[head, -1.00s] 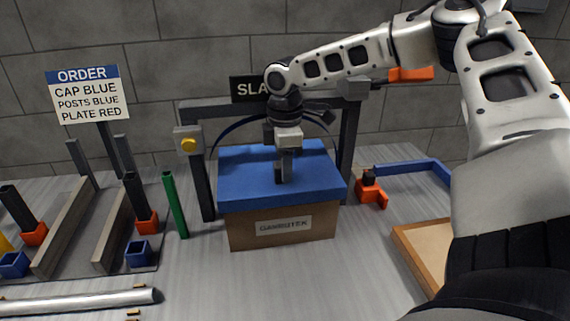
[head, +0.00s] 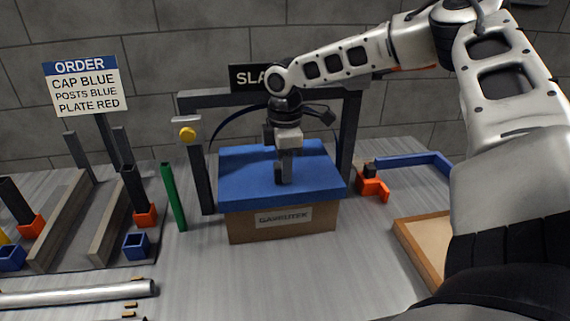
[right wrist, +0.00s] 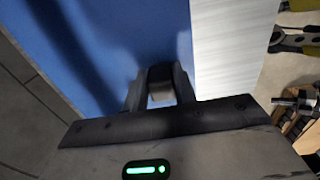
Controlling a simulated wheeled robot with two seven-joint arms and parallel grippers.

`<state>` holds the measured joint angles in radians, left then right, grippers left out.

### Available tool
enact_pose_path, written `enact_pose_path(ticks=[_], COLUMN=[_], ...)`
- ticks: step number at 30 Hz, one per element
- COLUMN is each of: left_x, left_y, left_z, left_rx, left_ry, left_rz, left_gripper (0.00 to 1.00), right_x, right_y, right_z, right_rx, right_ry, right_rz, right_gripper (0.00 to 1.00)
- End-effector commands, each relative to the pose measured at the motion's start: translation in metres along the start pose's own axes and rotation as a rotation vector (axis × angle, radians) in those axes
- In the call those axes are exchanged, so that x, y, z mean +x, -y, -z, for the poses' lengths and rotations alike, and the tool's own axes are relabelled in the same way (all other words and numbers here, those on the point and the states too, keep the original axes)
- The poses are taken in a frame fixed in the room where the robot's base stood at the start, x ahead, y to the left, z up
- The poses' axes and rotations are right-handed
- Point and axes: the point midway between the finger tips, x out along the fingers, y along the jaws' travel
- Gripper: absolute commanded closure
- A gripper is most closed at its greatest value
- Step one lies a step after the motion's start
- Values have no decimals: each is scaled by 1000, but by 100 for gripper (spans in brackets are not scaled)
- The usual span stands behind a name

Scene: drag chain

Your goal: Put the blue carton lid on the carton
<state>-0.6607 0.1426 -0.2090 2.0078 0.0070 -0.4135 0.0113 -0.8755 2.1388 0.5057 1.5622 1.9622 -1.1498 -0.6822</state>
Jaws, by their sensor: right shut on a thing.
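The blue carton lid (head: 245,182) lies flat over the top of the brown carton (head: 245,228) in the middle of the table. It covers the carton's top, and its front edge comes down close to the label on the front. I cannot tell whether it is fully seated. My right gripper (head: 284,178) points straight down at the middle of the lid and is shut on it, at a grip part mostly hidden by the fingers. In the right wrist view the lid (right wrist: 85,45) fills the left, and a small light piece shows between the fingers (right wrist: 160,92). My left gripper is out of view.
A dark frame (head: 348,140) with a sign stands close behind and around the carton. An orange clamp (head: 372,187) and a wooden tray (head: 405,238) are at right.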

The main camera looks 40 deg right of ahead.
Motion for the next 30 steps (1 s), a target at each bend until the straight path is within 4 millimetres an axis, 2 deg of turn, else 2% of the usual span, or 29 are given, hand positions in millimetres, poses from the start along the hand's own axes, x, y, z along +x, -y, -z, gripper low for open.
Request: enact_pose_path(ticks=[14, 15, 18, 30], left_x=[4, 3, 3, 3], left_y=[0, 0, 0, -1], left_z=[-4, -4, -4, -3], left_rx=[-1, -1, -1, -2], left_ry=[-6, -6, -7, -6], left_rz=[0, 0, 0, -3], left_gripper=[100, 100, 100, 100], right_x=[13, 13, 12, 13], right_y=[0, 0, 0, 0], right_z=[0, 0, 0, 0], right_rx=[0, 0, 0, 0], right_ry=[1, 1, 0, 1], right_rz=[0, 0, 0, 0], right_gripper=[97, 70, 48, 48])
